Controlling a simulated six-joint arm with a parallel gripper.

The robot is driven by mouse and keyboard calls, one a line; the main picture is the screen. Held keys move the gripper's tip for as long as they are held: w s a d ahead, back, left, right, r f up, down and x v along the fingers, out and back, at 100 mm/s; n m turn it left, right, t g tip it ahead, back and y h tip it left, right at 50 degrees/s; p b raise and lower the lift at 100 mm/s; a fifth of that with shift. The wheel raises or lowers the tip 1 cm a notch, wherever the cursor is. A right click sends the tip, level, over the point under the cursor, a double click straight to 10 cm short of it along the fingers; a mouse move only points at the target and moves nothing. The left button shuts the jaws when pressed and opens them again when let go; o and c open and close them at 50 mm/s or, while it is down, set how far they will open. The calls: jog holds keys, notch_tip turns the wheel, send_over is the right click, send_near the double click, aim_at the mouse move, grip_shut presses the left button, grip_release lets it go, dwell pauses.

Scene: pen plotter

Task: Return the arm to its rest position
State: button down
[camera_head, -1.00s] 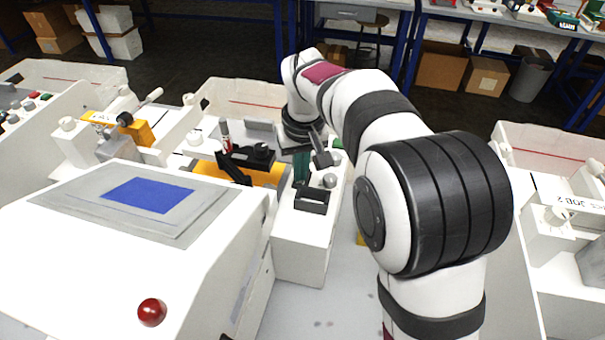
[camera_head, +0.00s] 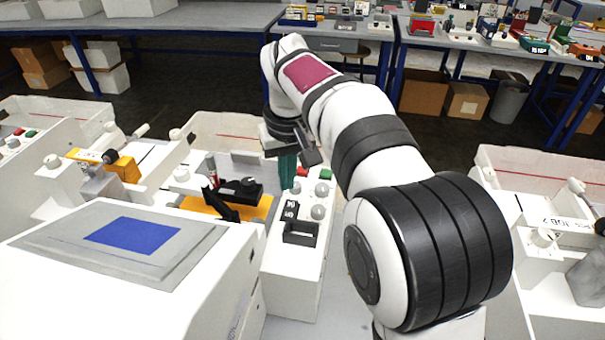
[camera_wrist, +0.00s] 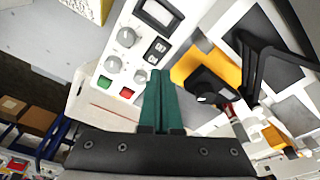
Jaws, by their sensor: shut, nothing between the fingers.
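My gripper (camera_head: 287,171) is at the end of my white and black arm, in the middle of the head view. Its two teal fingers are together with nothing between them. In the head view they hang in front of the far end of a white control panel (camera_head: 290,268). In the wrist view my gripper (camera_wrist: 158,78) points at the same panel (camera_wrist: 148,62), which carries grey knobs, a green and a red button and small black switches. I cannot tell the exact gap between fingertips and panel.
Left of the panel is the plotter's yellow-orange bed (camera_head: 228,207) with a black pen carriage (camera_head: 240,188). A white console with a blue screen (camera_head: 132,235) stands at front left. White bins and similar stations flank both sides. Workbenches (camera_head: 450,40) stand behind.

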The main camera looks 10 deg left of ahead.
jog(key=s+d+r+m, duration=0.1)
jog(key=s+d+m, duration=0.2)
jog(key=s+d, duration=0.5)
jog(key=s+d+f+m, duration=0.2)
jog(key=s+d+m, duration=0.1)
jog(key=s, duration=0.4)
jog(key=s+d+f+m+g, duration=0.1)
jog(key=s+d+f+m, duration=0.1)
jog(key=s, duration=0.5)
jog(key=s+d+f+m+y, duration=0.1)
jog(key=s+d+f+m, duration=0.2)
jog(key=s+d, duration=0.2)
jog(key=shift+s+d+f+m+g, duration=0.2)
jog(key=shift+s+d+m+g, duration=0.15)
jog(key=shift+s, duration=0.6)
